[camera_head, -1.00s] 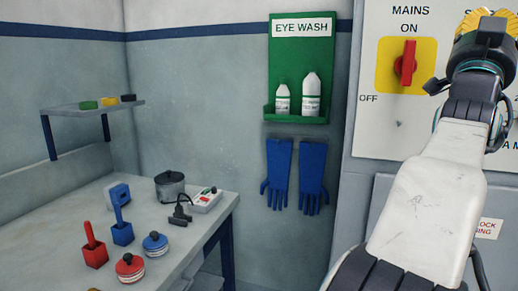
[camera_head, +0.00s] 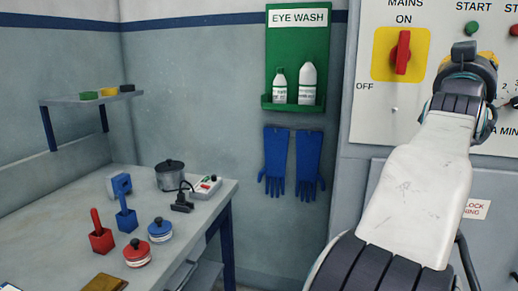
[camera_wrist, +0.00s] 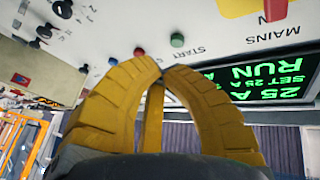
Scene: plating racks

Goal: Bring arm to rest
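My arm rises at the right of the head view, its white link leaning up toward the control panel (camera_head: 372,130). My gripper (camera_wrist: 164,70) shows in the wrist view as yellow ribbed fingers whose tips come together, with nothing seen between them. In the head view, only some yellow of the gripper shows behind the dark wrist, and its fingertips are hidden. The wrist view shows the panel upside down, with a green START button (camera_wrist: 177,40) and a lit green display (camera_wrist: 250,85) beyond the fingers. I cannot tell how far the fingers are from the panel.
A bench (camera_head: 50,225) at left carries a pot (camera_head: 171,178), a red block (camera_head: 101,241), a blue block (camera_head: 127,220) and round lidded items. A small shelf (camera_head: 70,99) hangs above. A green eye wash holder (camera_head: 297,50) and blue gloves (camera_head: 291,165) hang on the wall.

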